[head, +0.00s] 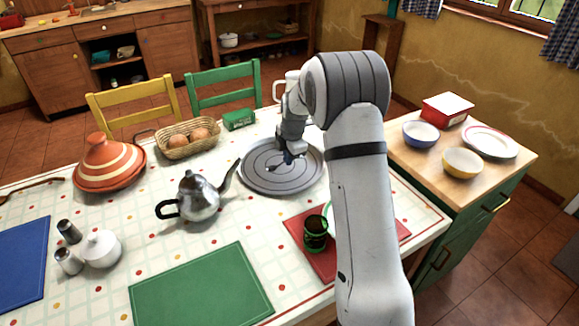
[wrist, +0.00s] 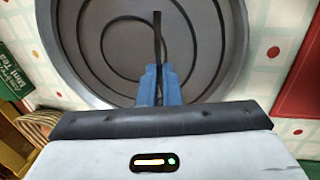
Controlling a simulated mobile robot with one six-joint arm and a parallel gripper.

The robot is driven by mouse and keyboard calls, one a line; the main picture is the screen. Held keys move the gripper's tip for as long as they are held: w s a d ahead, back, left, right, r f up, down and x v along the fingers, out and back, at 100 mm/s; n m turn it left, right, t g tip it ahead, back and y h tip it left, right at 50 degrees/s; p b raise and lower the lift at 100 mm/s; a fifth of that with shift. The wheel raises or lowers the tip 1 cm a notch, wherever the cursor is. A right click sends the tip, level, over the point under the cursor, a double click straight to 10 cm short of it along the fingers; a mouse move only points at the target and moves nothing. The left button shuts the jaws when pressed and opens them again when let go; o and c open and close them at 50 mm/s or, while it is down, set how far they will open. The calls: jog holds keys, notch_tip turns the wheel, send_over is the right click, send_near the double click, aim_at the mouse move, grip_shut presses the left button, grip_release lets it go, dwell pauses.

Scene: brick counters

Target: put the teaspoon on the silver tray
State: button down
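The silver tray (head: 258,182) is a round grey tray with ring grooves on the tablecloth; it fills much of the wrist view (wrist: 85,60). My gripper (head: 288,158) is over the tray, its blue fingertips (wrist: 158,82) close together. A thin dark strip, seemingly the teaspoon (wrist: 157,35), sticks out from between them over the tray. In the head view only a small dark piece of it shows beside the fingertips. I cannot tell whether it touches the tray.
A silver teapot (head: 199,198) stands left of the tray, its spout near the rim. A bread basket (head: 178,150) and a green box (head: 239,119) are behind it. A dark green cup (head: 315,234) on a red mat (head: 327,262) is in front. A green mat (head: 200,290) lies bare.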

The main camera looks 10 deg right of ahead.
aim_at(287, 173)
jog(key=shift+s+x, duration=0.2)
jog(key=shift+x, duration=0.8)
jog(key=shift+s+x, duration=0.15)
jog(key=shift+x, duration=0.8)
jog(key=shift+d+f, duration=0.1)
jog(key=shift+d, duration=0.05)
jog(key=shift+f, duration=0.15)
jog(key=c, duration=1.6)
grip_release()
